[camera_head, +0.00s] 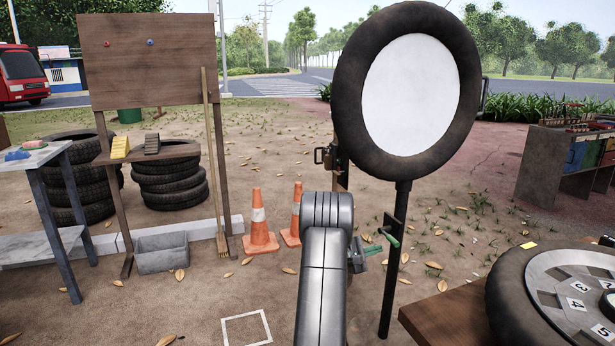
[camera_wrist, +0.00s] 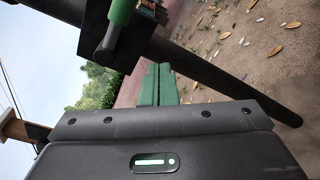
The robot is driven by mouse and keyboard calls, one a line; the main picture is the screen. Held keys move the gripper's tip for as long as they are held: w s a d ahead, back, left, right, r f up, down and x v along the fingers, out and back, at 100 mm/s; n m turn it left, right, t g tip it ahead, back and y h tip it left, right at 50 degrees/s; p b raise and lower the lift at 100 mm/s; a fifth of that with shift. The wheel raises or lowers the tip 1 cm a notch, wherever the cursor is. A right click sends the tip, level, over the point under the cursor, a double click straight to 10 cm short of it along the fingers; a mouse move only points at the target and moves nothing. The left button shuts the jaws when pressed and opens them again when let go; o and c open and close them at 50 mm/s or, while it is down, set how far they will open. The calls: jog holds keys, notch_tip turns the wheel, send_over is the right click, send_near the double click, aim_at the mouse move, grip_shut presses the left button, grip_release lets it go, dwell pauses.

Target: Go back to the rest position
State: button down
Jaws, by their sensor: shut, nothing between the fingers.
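My gripper (camera_wrist: 158,72) shows in the wrist view as two green fingers lying together, shut and empty. In the head view its green fingertips (camera_head: 373,249) stick out to the right from behind my dark arm, close to the post of the round sign. A green handle (camera_head: 389,238) sits on a dark bracket on that post. The handle also shows in the wrist view (camera_wrist: 122,11), above and left of the fingers. The fingers look apart from the handle, though the gap is hard to judge in the head view. Most of the gripper body is hidden behind my arm there.
The round tyre-rimmed white sign (camera_head: 412,95) stands on a black post (camera_head: 397,270) right of my arm. A tyre with a numbered wheel (camera_head: 515,300) lies on a wooden table at lower right. Two orange cones (camera_head: 259,225) stand left of my arm. Open ground lies front left.

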jog(key=w+m, duration=0.1)
jog(key=f+m+b, duration=0.1)
jog(key=shift+w+d+m+t, duration=0.2)
jog(key=shift+w+m+t, duration=0.1)
jog(key=shift+w+m, duration=0.1)
jog(key=shift+s, duration=0.1)
